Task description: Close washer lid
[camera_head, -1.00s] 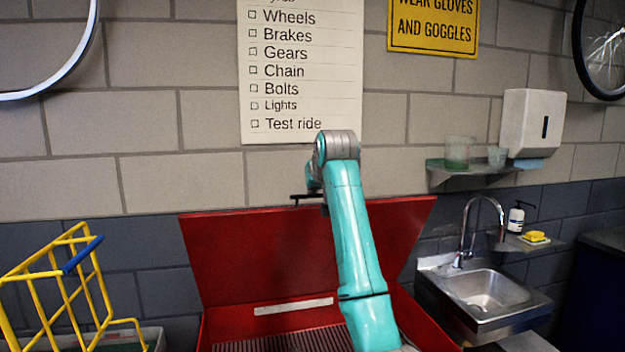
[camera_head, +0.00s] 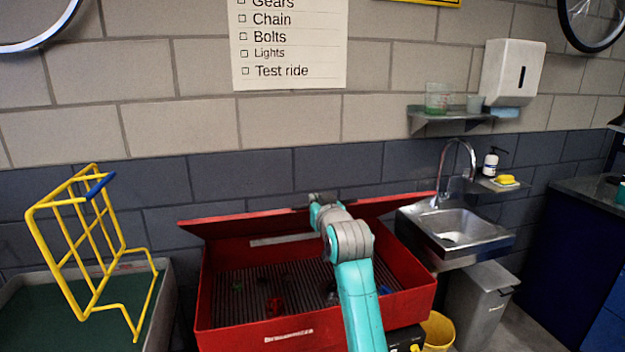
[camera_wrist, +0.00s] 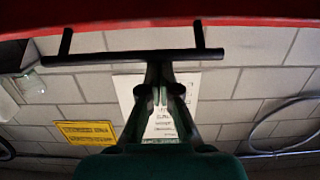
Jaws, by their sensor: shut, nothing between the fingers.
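The red washer (camera_head: 225,322) stands in front of the wall, its ribbed tub open to view with several small parts inside. Its red lid (camera_head: 250,222) is hinged at the back and partly open, strongly foreshortened in the head view. In the wrist view the lid edge (camera_wrist: 240,21) runs across the top, with a dark bar handle (camera_wrist: 90,59) on two posts. My gripper (camera_head: 318,200) is shut and empty at the lid's upper edge. Its fingers (camera_wrist: 160,72) overlap the middle of the handle in the wrist view; I cannot tell whether they touch. My arm hides part of the tub.
A yellow wire rack (camera_head: 88,240) stands in a green-lined tray (camera_head: 165,285) at left. A steel sink (camera_head: 455,226) with a tap is at right, with a grey bin (camera_head: 480,300) and yellow bucket (camera_head: 437,328) below. A shelf with cups (camera_head: 437,98) hangs above.

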